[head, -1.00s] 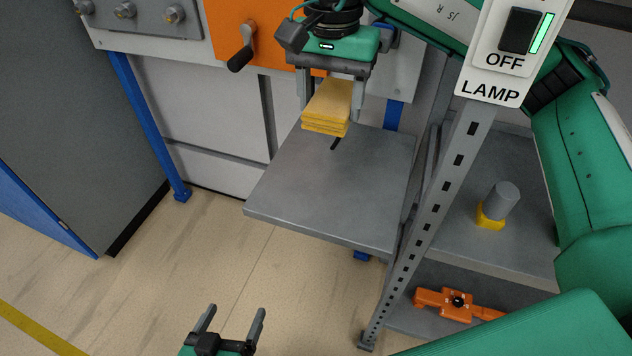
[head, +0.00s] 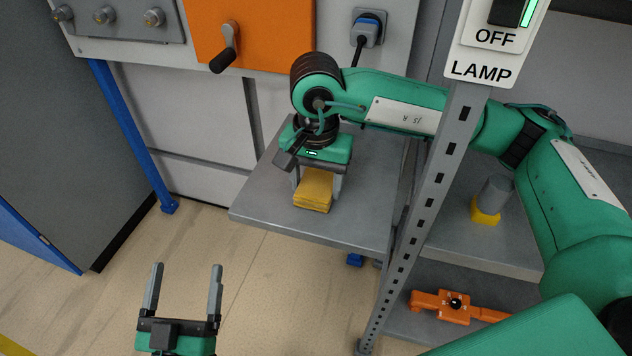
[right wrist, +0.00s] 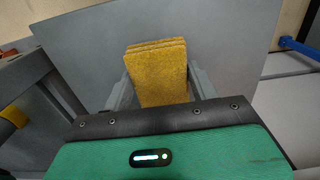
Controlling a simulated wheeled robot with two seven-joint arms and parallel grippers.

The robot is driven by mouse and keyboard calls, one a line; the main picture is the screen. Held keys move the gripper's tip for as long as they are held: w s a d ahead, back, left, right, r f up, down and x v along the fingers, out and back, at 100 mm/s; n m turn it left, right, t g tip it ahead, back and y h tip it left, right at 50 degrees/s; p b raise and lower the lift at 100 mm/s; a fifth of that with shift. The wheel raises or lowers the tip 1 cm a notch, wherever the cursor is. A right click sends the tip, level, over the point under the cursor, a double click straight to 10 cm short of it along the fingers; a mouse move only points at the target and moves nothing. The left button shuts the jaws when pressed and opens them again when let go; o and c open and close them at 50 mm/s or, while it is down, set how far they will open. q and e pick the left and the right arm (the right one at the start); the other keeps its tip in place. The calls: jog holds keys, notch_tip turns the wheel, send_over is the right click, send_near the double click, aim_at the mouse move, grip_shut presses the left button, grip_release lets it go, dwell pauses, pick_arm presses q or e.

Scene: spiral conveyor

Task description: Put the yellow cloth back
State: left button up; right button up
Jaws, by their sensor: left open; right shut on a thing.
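The yellow cloth (head: 313,190), a folded stack of layers, is between the fingers of my right gripper (head: 317,188), which is shut on it. The cloth is over the grey shelf plate (head: 265,200), low near its surface; I cannot tell if it touches. The right wrist view also shows the cloth (right wrist: 157,70) between both fingers, with the grey plate behind it. My left gripper (head: 184,278) is open and empty, at the bottom left over the floor, apart from the plate.
A perforated grey post (head: 418,225) with a LAMP sign (head: 481,70) stands right of the plate. Beyond it, shelves hold a grey cylinder with a yellow base (head: 490,200) and an orange tool (head: 455,305). An orange panel with a crank (head: 228,50) is behind. The plate's left part is clear.

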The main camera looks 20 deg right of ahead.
aim_at(316, 184)
pick_arm(q)
jog(key=shift+a+r+t, duration=0.1)
jog(key=shift+r+t, duration=0.2)
pick_arm(e)
jog(key=shift+f, duration=0.1)
pick_arm(q)
jog(key=shift+a+r, duration=0.1)
jog(key=shift+r, duration=0.15)
jog(key=shift+r, duration=0.15)
pick_arm(e)
jog(key=o, duration=1.1)
pick_arm(q)
jog(key=s+d+f+g+p, duration=0.2)
jog(key=f+g, duration=0.4)
jog(key=f, duration=0.4)
jog(key=shift+s+d+f+y, duration=0.3)
jog(key=shift+s+d, duration=0.1)
jog(key=shift+s, duration=0.1)
pick_arm(e)
jog(key=shift+r, duration=6.1)
